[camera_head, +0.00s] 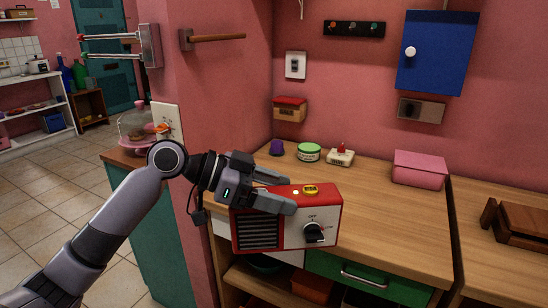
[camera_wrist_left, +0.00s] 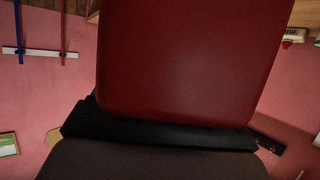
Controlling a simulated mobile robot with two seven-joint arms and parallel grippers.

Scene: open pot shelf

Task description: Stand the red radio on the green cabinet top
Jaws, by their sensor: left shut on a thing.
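The red radio (camera_head: 286,218) has a dark speaker grille, a black dial marked OFF and a yellow piece on top. My left gripper (camera_head: 285,192) is shut on it near its top edge and holds it about upright in front of the wooden counter. In the left wrist view a plain red face of the radio (camera_wrist_left: 190,60) fills the middle. A green-sided cabinet (camera_head: 160,235) stands left of the radio, with a wooden top (camera_head: 122,158) partly hidden behind my arm. I cannot tell whether the radio touches the counter edge. My right gripper is out of view.
A glass dome (camera_head: 138,125) stands on the cabinet top. The counter (camera_head: 385,215) holds a purple item (camera_head: 276,147), a green-and-white tub (camera_head: 308,152), a small cream box (camera_head: 341,157) and a pink box (camera_head: 419,168). Its middle is clear. A green drawer (camera_head: 370,278) is below.

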